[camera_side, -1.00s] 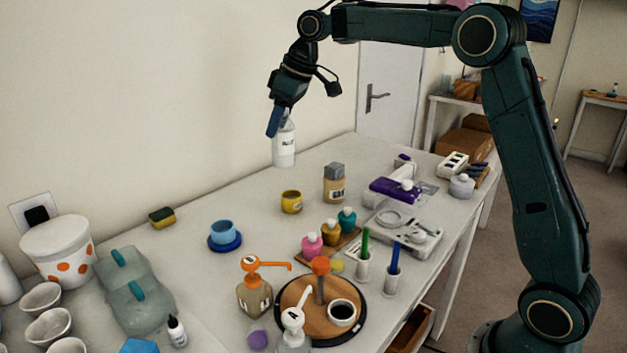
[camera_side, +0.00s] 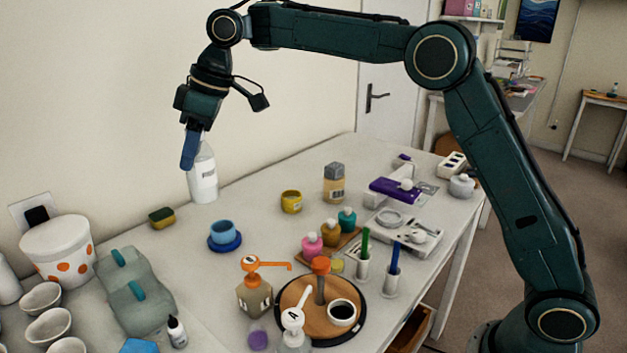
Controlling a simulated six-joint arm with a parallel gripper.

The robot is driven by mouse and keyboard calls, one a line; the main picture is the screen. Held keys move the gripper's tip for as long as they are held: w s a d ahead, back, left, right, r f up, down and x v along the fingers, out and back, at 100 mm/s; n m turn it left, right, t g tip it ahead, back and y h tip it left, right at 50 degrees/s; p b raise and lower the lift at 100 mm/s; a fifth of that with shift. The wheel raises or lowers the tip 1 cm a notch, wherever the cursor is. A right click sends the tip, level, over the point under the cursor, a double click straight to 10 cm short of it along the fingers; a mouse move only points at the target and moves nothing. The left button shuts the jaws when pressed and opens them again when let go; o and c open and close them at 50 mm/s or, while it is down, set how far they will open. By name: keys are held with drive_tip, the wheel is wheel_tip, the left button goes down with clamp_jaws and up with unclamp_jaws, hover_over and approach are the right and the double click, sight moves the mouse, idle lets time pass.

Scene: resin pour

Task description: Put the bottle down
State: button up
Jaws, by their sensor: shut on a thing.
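A white bottle (camera_side: 203,178) with dark lettering hangs upright from my gripper (camera_side: 192,150) in the side view, near the wall at the back left of the table. My gripper points down and its blue finger lies against the bottle's upper left side. It is shut on the bottle; the bottle's top is partly hidden by the fingers. The bottle's base appears close to the table (camera_side: 262,200) near its back edge. I cannot tell whether the base touches the table.
A sponge (camera_side: 162,217) lies left of the bottle. A blue cup (camera_side: 223,232) on a blue saucer stands in front, and a yellow cup (camera_side: 291,201) stands to the right. A bottle with a grey cap (camera_side: 334,185) is farther right. The table between sponge and yellow cup is mostly clear.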

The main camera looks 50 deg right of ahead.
drive_tip(key=shift+s+a, duration=0.2)
drive_tip(key=shift+a, duration=0.8)
drive_tip(key=shift+f, duration=0.1)
wheel_tip(320, 180, down, 20)
idle(0.5)
drive_tip(key=o, duration=1.1)
drive_tip(key=shift+f, duration=0.1)
